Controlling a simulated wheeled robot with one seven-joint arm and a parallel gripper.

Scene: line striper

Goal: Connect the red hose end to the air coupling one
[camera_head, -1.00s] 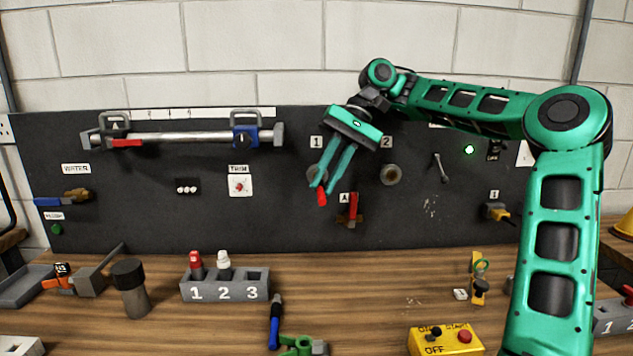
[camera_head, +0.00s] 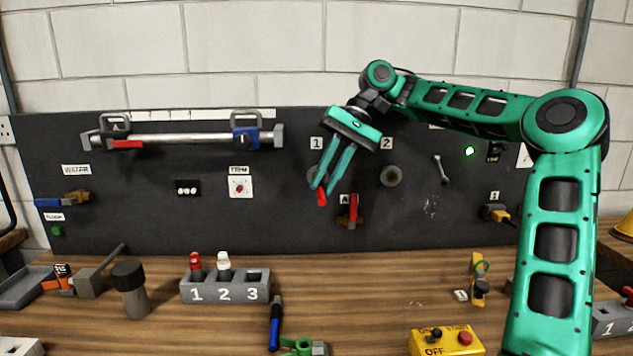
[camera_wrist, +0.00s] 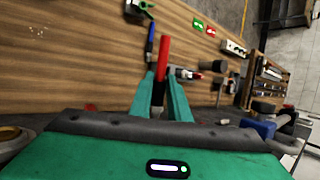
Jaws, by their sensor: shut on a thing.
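My gripper (camera_head: 325,188) is in front of the dark board, its fingers pointing down and slightly left. It is shut on the red hose end (camera_head: 321,198), whose red tip sticks out below the fingertips. In the wrist view the red hose end (camera_wrist: 163,56) juts out from between the fingers (camera_wrist: 160,82). Coupling one (camera_head: 312,174), a round grey fitting under the label 1, is partly hidden behind the fingers. The hose end points downward, not at the coupling. I cannot tell the depth gap between them.
A second round coupling (camera_head: 391,175) is under label 2. A red-handled valve (camera_head: 354,208) is on the board just right of and below my gripper.

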